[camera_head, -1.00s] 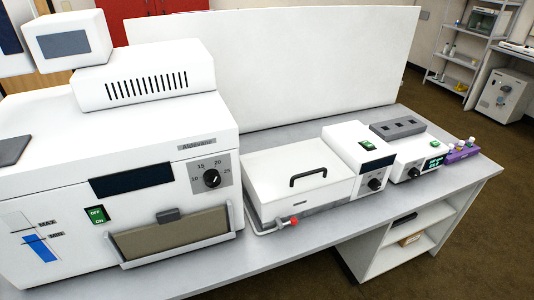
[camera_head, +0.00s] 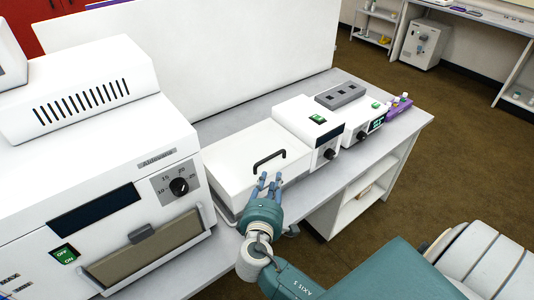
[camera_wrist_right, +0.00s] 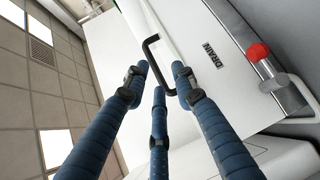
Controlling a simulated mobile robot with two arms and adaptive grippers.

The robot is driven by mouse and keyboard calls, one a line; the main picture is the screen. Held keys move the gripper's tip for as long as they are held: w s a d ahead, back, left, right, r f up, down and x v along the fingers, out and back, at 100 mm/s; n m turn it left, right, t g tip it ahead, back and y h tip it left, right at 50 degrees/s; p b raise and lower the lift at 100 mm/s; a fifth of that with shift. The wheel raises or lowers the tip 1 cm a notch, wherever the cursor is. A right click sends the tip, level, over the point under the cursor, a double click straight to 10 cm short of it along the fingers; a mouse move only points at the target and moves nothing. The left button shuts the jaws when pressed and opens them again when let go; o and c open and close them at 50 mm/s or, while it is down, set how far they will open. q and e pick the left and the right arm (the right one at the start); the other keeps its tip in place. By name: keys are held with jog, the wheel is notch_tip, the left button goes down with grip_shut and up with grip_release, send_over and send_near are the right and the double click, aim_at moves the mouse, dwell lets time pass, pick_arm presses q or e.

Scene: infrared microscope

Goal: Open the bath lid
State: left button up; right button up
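The water bath's white lid (camera_head: 236,158) is shut flat on the bath, with a black handle (camera_head: 269,160) on top. In the right wrist view the handle (camera_wrist_right: 154,50) stands beyond my blue fingertips. My right gripper (camera_head: 269,178) is at the bath's front edge, just short of the handle. In the right wrist view its fingers (camera_wrist_right: 158,78) are spread with nothing between them, and no contact with the handle shows. My left gripper is not in view.
A red-knobbed drain tap (camera_wrist_right: 259,53) sticks out of the bath's front. A large white instrument (camera_head: 110,190) stands left of the bath. A control box (camera_head: 308,123) and a block heater (camera_head: 350,112) stand to its right, with a purple tube rack (camera_head: 399,106) beyond.

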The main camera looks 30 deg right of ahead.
aim_at(272, 157)
jog(key=shift+n+t+h, duration=0.3)
jog(key=p+x, duration=0.1)
jog(key=x, duration=0.2)
jog(key=r+x, duration=0.1)
jog(key=x, duration=0.3)
jog(key=w+p+x, duration=0.1)
jog(key=x, duration=0.3)
jog(key=shift+a+r+p, duration=0.3)
jog(key=shift+a, duration=0.05)
grip_shut()
